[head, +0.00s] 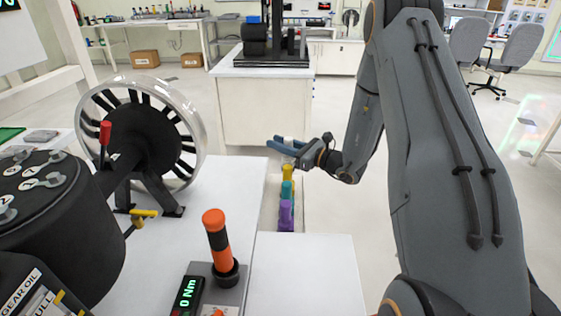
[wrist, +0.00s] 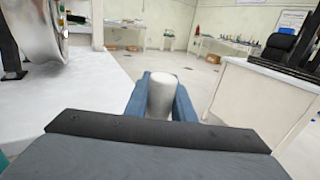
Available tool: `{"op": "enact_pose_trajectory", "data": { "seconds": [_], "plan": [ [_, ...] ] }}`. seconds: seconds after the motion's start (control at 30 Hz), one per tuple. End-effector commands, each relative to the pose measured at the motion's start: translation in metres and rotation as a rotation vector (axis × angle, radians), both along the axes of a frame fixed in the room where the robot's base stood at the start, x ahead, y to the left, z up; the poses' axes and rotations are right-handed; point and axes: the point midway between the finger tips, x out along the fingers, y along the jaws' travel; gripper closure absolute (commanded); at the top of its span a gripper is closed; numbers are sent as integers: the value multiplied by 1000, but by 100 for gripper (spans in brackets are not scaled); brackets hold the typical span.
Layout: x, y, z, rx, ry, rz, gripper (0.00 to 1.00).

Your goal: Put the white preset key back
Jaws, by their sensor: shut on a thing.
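The white preset key (wrist: 161,97) shows in the wrist view as a plain pale cylinder between the blue fingers of my gripper (head: 285,146). My gripper is shut on it and reaches out over the far end of a row of coloured keys. The row has a yellow key (head: 288,172), a teal key (head: 287,190) and a purple key (head: 286,216), set in a narrow gap beside the white worktop. In the head view the white key is mostly hidden by the fingers. The place directly below my gripper is hard to make out.
An orange-handled tool (head: 216,236) stands upright in a grey base beside a display (head: 187,295) reading 0 Nm. A large spoked wheel (head: 150,135) and a black drum (head: 60,220) stand at left. A white cabinet (head: 262,105) stands beyond my gripper, with open floor between.

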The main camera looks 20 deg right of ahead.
Motion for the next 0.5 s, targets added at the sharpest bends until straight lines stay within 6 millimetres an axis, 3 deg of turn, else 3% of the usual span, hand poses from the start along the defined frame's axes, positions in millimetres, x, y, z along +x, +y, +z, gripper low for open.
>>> {"op": "enact_pose_trajectory", "data": {
  "seconds": [0.5],
  "plan": [
    [0, 0, -51, 1, -1, 0, 97]
  ]
}}
